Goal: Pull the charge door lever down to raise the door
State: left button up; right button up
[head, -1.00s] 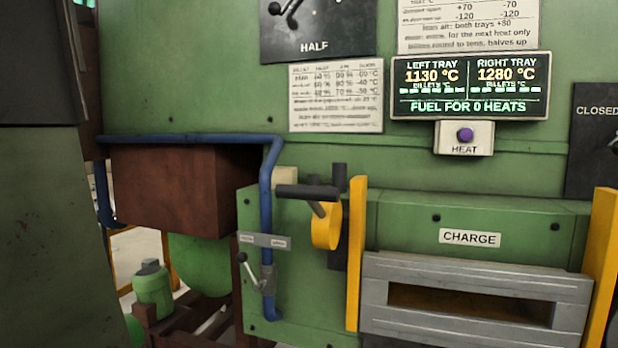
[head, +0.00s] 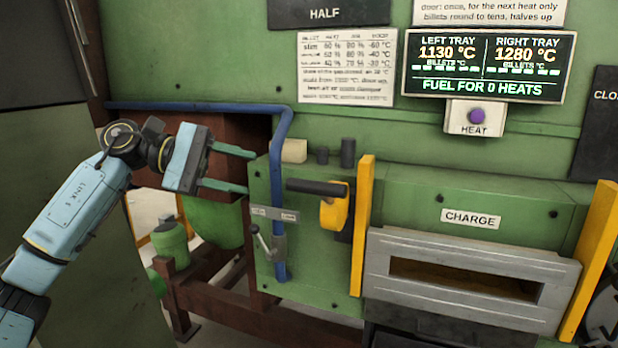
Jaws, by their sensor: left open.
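The charge door lever has a dark horizontal grip (head: 316,187) on a yellow hub (head: 335,208), left of the left yellow door guide. The charge door (head: 462,285) is a grey ribbed panel with a slot through which a brownish interior shows. It sits below the CHARGE label (head: 471,218) between two yellow guides. My left gripper (head: 252,171) is open and empty. Its two green fingers point right toward the lever and stop short of its grip, near the blue pipe. My right gripper is not in view.
A blue pipe (head: 277,140) runs down between my left gripper and the lever. A small valve handle (head: 262,245) is below. The purple HEAT button (head: 476,116) sits under the display (head: 487,66), which reads 1130 and 1280 °C.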

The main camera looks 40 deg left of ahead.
aim_at(311, 187)
pick_arm(q)
jog(key=p+x, duration=0.4)
jog(key=x, duration=0.7)
jog(key=shift+w+d, duration=0.2)
jog(key=shift+d, duration=0.05)
jog(key=shift+w+d+f+p, duration=0.15)
jog(key=shift+w+d+p, duration=0.15)
jog(key=shift+d, duration=0.1)
grip_shut()
